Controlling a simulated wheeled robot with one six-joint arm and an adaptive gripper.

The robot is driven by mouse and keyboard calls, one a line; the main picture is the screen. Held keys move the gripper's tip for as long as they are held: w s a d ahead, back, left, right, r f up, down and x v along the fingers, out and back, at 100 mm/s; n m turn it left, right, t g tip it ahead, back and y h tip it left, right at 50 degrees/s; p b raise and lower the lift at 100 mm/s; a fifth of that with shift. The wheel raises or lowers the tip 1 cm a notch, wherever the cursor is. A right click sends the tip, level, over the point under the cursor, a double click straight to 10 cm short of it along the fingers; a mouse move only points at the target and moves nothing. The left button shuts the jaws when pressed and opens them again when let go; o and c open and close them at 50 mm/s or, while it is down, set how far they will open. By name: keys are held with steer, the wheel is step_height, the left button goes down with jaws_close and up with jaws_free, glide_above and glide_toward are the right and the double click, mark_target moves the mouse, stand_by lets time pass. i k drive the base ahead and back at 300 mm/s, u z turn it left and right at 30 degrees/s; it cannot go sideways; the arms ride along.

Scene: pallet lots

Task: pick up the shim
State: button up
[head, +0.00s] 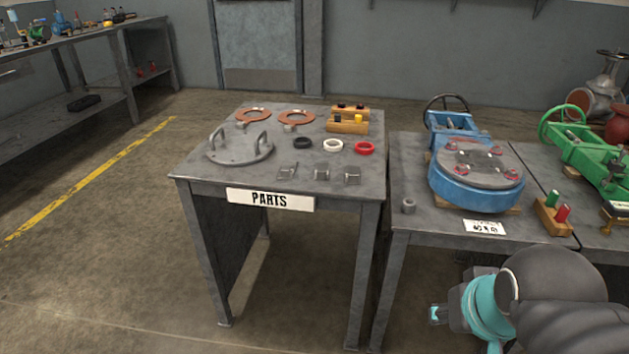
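Several small grey metal pieces lie along the front of the parts table: a left one (287,171), a middle one (322,174) and a right one (352,176). They look like thin slotted shims, but they are too small to tell for certain. Nothing touches them. The end of my arm, with what seems to be my gripper (438,314), is low at the right, in front of the valve table and well away from these pieces. Its fingers cannot be made out clearly, and no held object shows.
The parts table (190,172) also bears a grey plate with handles (239,148), two copper rings (252,115), black, white and red rings (365,147), and wooden blocks (348,127). A blue valve (470,195) and a nut (408,205) stand on the right table. Floor at left is clear.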

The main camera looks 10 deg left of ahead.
mark_target(352, 175)
steer(key=u, duration=1.15)
steer(key=i, duration=0.8)
steer(key=z, duration=0.7)
steer(key=k, duration=0.5)
steer(key=u, duration=1.25)
steer(key=i, duration=0.7)
steer(key=z, duration=1.85)
steer(key=i, duration=0.25)
steer(key=u, duration=0.05)
